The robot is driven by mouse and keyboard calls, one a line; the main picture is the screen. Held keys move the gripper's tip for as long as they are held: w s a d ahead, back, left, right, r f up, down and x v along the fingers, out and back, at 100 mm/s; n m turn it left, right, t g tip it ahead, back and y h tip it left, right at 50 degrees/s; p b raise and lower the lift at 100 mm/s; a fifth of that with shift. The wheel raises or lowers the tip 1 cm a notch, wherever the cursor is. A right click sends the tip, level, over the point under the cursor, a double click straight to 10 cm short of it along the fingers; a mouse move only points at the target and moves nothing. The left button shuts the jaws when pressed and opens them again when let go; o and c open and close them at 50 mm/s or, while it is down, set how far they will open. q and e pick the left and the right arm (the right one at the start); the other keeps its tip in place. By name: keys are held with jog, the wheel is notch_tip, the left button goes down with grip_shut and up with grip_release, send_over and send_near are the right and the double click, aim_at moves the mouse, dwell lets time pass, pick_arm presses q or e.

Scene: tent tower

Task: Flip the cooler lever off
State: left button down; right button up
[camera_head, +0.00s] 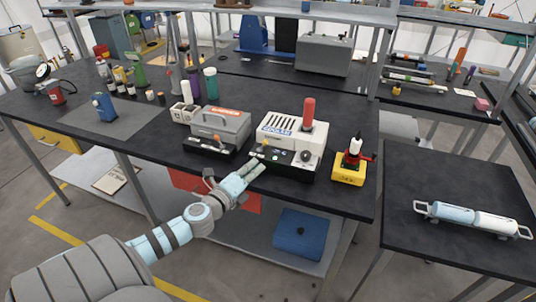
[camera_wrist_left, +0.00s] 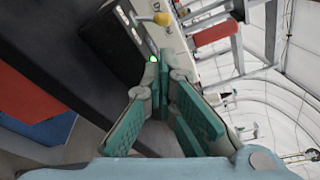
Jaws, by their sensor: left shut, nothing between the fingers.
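The cooler appears to be the white box (camera_head: 285,131) with blue lettering and a dark front panel, near the front edge of the black table. A small lever with an orange-yellow knob (camera_wrist_left: 162,18) shows at the top of the left wrist view, on the panel beside a lit green lamp (camera_wrist_left: 153,58). My left gripper (camera_head: 260,166) is shut and empty, its tips just in front of the panel's left part. In the left wrist view the fingertips (camera_wrist_left: 164,62) are close to the lamp and below the knob. Contact cannot be told. My right gripper is out of view.
A grey box (camera_head: 226,122) with a red label and its own lever stands left of the cooler. A yellow-based device (camera_head: 349,172) stands to the right. A lower shelf holds a blue item (camera_head: 300,233).

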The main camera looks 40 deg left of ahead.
aim_at(263, 145)
pick_arm(q)
jog(key=w, duration=0.2)
jog(key=w+p, duration=0.1)
jog(key=w, duration=0.1)
jog(key=w+p, duration=0.1)
jog(key=w, duration=0.1)
jog(key=shift+w+a+f, duration=0.2)
jog(key=shift+a, duration=0.2)
jog(key=shift+w+f, duration=0.15)
jog(key=shift+w, duration=0.5)
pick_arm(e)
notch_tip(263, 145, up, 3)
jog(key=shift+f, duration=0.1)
pick_arm(q)
jog(key=shift+p, duration=0.35)
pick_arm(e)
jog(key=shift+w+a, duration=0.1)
